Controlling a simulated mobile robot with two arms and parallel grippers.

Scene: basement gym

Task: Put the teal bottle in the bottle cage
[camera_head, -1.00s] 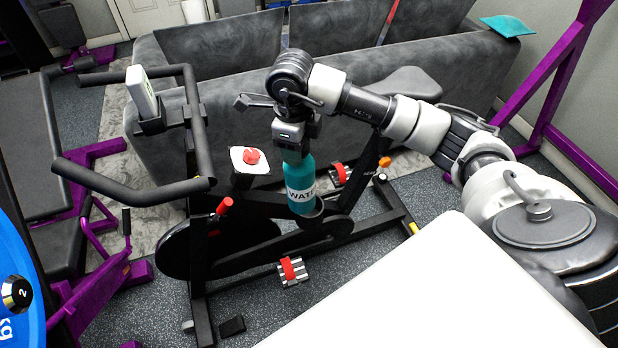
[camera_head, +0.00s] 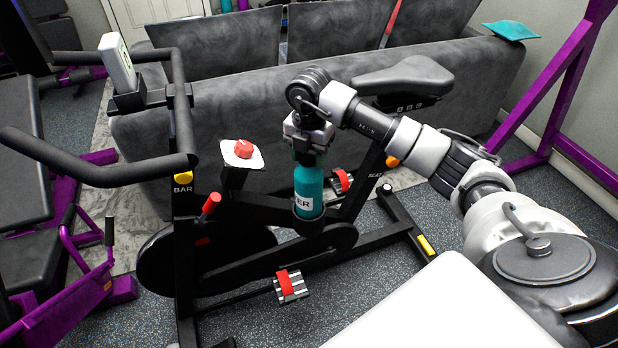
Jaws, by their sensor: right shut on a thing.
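The teal bottle (camera_head: 308,183) stands upright with a white label band. My right gripper (camera_head: 307,153) is above it, pointing down and shut on its top, hiding the cap. The bottle's lower end is at the dark bottle cage (camera_head: 308,212) on the exercise bike's frame. The cage's rim shows around the bottom of the bottle, which appears to be inside it; how deep I cannot tell. My left gripper is not in view.
The bike has handlebars (camera_head: 98,173) at the left, a saddle (camera_head: 403,77) behind my right arm, a red knob (camera_head: 243,149) and a red lever (camera_head: 211,203) near the bottle. A grey sofa (camera_head: 245,100) stands behind. A white surface (camera_head: 455,310) is in front.

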